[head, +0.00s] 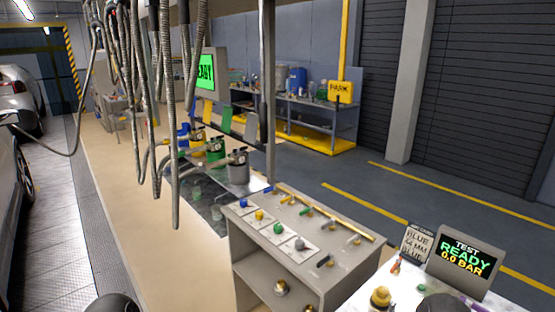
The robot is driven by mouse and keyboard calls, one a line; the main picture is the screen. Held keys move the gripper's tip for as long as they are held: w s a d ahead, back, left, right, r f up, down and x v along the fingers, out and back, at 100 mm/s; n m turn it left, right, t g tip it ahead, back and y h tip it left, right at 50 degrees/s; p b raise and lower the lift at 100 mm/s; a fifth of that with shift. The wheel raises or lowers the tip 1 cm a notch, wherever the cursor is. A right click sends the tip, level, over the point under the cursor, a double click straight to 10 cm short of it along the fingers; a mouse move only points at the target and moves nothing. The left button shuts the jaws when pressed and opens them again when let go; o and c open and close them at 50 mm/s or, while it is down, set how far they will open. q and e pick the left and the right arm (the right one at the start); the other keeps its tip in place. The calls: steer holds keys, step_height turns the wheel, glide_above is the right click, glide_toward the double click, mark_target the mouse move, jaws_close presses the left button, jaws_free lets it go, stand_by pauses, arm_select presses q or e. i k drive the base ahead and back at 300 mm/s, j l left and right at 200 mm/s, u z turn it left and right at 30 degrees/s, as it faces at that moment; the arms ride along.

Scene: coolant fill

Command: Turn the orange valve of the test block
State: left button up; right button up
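A small orange lever-like part (396,266), which may be the orange valve, shows on the white surface at the lower right. It is too small to tell how it is turned. Just in front of it, a brass-coloured fitting (380,297) stands at the bottom edge. The test display (466,257) behind them reads "TEST READY 0.0 BAR". I cannot make out the outline of the test block. Neither gripper is in view; only dark rounded parts, likely of my arms, show at the bottom edge.
A grey cabinet (331,262) with coloured knobs and handles on top stands left of the white surface (405,289). Hoses (175,120) hang at the left. The floor behind is clear.

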mark_target(398, 261)
steer(key=z, duration=1.4)
